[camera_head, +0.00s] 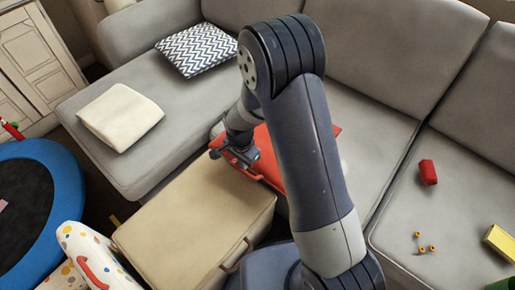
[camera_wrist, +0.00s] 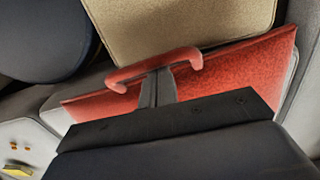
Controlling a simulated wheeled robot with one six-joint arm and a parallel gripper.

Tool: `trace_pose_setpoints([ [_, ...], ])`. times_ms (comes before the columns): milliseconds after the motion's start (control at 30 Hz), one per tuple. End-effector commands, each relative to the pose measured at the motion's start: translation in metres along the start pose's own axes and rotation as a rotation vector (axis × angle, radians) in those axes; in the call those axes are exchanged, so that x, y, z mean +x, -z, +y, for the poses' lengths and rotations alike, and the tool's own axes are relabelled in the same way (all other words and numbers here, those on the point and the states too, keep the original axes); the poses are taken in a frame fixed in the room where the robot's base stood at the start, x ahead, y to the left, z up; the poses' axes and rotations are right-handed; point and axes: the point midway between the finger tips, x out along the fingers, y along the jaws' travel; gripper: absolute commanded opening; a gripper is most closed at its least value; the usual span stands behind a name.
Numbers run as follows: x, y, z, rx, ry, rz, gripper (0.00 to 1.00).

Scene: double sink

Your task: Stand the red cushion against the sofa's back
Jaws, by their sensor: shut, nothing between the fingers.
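The red cushion (camera_head: 263,143) lies on the grey sofa's seat, beside the tan ottoman, and looks flat. My arm covers its middle in the head view. In the wrist view the cushion (camera_wrist: 240,72) spreads behind and below my fingers, partly hidden by my gripper body. The sofa's back (camera_head: 385,55) rises beyond the seat; the cushion appears apart from it. My gripper (camera_head: 232,157) is at the cushion's near left side. In the wrist view its fingers (camera_wrist: 157,68) are together and hold nothing. I cannot tell whether they touch the cushion.
The tan ottoman (camera_head: 190,225) stands close in front. A cream cushion (camera_head: 120,116) and a zigzag cushion (camera_head: 196,49) lie on the left section. A red block (camera_head: 428,172), a yellow block (camera_head: 501,242) and small orange pieces lie on the right seat. A blue-rimmed trampoline (camera_head: 62,165) is at left.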

Motion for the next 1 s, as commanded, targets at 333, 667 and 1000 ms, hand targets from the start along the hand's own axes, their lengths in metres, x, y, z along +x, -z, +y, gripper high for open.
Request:
trace_pose_setpoints([
  [333,0.0,-0.033,0.0,0.001,0.0,0.0,0.0],
  [667,-0.001,-0.033,0.0,0.002,-0.001,0.0,0.0],
  [1000,-0.029,-0.023,0.003,0.002,0.001,0.0,0.0],
])
